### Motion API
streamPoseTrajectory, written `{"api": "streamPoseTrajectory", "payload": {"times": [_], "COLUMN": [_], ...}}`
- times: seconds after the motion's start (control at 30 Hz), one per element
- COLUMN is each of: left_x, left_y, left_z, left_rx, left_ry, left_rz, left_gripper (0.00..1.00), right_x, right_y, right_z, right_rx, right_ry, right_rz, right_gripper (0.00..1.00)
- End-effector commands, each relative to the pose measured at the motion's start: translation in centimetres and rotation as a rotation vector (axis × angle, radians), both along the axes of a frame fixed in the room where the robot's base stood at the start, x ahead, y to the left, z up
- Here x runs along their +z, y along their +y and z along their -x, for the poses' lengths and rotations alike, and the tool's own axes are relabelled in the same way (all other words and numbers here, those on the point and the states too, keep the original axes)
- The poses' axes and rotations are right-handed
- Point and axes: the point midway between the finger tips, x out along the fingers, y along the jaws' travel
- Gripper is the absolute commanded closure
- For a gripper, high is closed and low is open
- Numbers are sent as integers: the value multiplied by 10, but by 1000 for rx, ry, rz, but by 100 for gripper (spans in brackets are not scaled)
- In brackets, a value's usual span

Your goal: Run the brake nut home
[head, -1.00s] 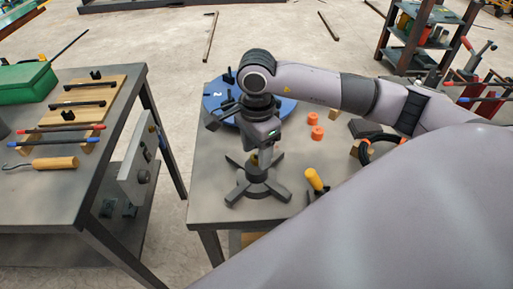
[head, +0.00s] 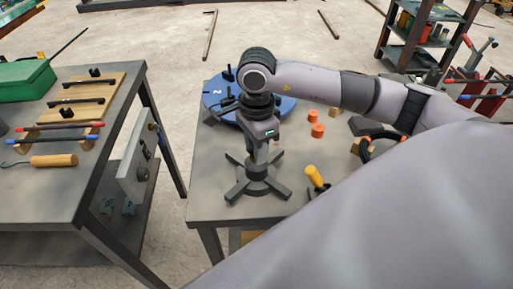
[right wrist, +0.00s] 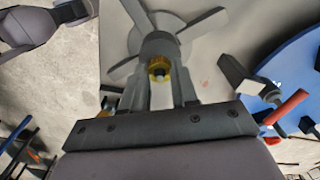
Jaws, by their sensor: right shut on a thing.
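A dark stand with splayed legs (head: 258,187) sits on the grey table under my right gripper. In the right wrist view, the stand's grey post and hub (right wrist: 158,42) lie beyond the fingers. The brass-coloured brake nut (right wrist: 158,70) shows at the post's near end, with a dark rod end in its middle. My right gripper (head: 259,160) points down over the stand. In the right wrist view its two fingers (right wrist: 160,92) flank the nut and are shut on it. In the head view the nut is hidden behind the gripper. My left gripper is not in view.
A blue disc (head: 218,97) lies behind the gripper. Orange cylinders (head: 317,130), a yellow-handled tool (head: 315,177) and a black ring (head: 367,150) are to the right. Another workbench (head: 85,205) with hand tools stands at the left, across a gap.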

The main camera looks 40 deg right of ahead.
Motion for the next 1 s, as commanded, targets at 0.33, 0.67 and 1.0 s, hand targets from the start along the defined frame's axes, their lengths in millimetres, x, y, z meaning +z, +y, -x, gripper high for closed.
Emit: {"api": "streamPoseTrajectory", "payload": {"times": [0.33, 0.67, 1.0], "left_x": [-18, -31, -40], "left_y": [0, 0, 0], "left_z": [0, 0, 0], "left_rx": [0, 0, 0], "left_ry": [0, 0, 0], "left_rz": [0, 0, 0], "left_gripper": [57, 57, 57], "right_x": [-1, 0, 0], "right_y": [0, 0, 0], "right_z": [-1, -1, -1], "right_rx": [-293, -607, -931], "right_ry": [-3, -2, -3], "right_rz": [-1, -2, -1], "right_gripper": [100, 100, 100]}}
